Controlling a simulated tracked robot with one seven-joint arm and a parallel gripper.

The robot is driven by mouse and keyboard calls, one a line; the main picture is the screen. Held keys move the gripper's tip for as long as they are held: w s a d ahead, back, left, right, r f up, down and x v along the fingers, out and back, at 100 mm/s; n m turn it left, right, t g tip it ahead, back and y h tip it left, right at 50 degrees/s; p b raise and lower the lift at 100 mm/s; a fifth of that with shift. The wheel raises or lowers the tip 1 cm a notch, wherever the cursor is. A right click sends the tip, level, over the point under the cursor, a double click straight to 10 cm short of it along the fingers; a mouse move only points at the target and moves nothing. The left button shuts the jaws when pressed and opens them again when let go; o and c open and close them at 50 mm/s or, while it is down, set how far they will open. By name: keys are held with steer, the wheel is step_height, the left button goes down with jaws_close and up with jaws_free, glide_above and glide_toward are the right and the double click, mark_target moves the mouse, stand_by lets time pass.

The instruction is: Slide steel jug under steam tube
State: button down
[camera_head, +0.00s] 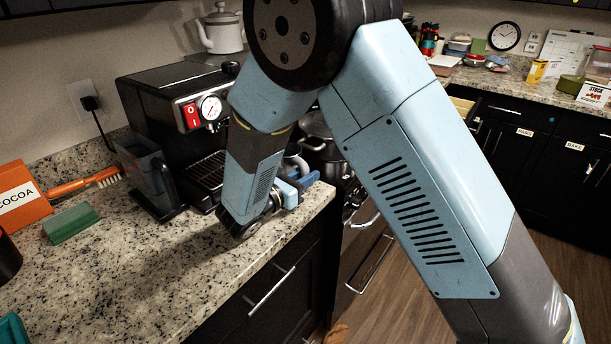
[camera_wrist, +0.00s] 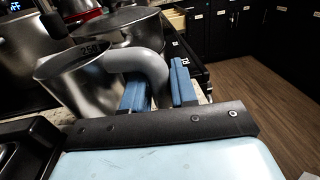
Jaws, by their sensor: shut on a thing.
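The steel jug (camera_wrist: 72,88) is in the wrist view, left of my gripper, with its open rim up and a dark mark inside. Its thick grey handle (camera_wrist: 140,58) curves over toward me and down between my blue fingers. My gripper (camera_wrist: 158,92) is shut on this handle. In the head view my gripper (camera_head: 301,184) is at the counter's right edge, beside the black espresso machine (camera_head: 153,103). There the jug is mostly hidden by my arm. I cannot make out the steam tube in either view.
A steel pot (camera_wrist: 132,20) stands close behind the jug. A black-framed clear container (camera_head: 143,172) stands left of the machine's drip tray. A green block (camera_head: 70,223), an orange brush (camera_head: 84,183) and a cocoa box (camera_head: 20,198) lie farther left.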

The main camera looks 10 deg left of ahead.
steer(key=c, duration=0.8)
jaws_free()
steer(key=shift+f, duration=0.1)
steer(key=shift+s+a, duration=0.1)
steer(key=shift+v, duration=4.4)
